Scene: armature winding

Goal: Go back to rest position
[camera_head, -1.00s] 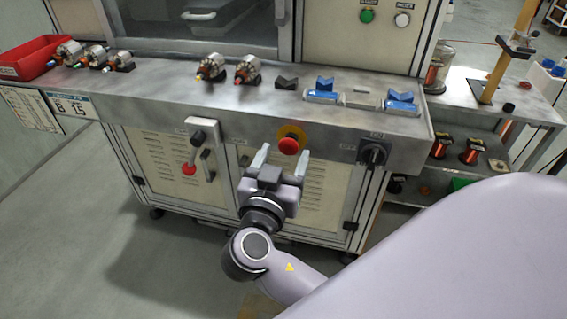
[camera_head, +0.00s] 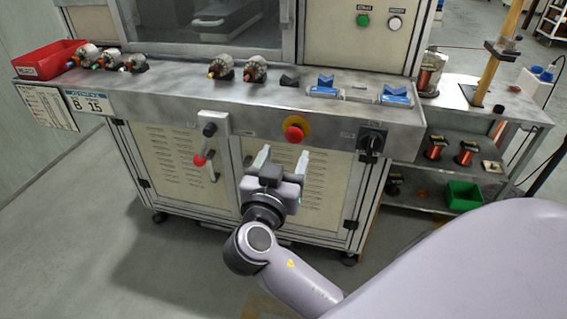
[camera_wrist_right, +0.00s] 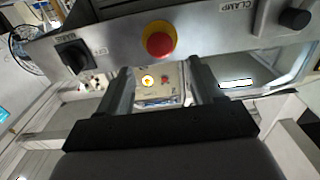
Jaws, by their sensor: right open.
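My right gripper (camera_head: 281,162) is open and empty in the head view. It is in front of the machine cabinet, below the red emergency stop button (camera_head: 294,133) on its yellow ring. Its two fingers point up toward the bench front and stand apart. In the right wrist view the open fingers (camera_wrist_right: 158,85) have nothing between them, and the red button (camera_wrist_right: 160,42) shows beyond them. I see a gap between the fingertips and the button in the head view. My left gripper is not in view.
The steel bench (camera_head: 180,98) holds several armatures, blue holders (camera_head: 396,96) and a red bin (camera_head: 46,60). A lever with a red knob (camera_head: 199,160) and a black rotary switch (camera_head: 372,142) stick out from the front. A shelf with copper spools and a green bin (camera_head: 464,194) stands right.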

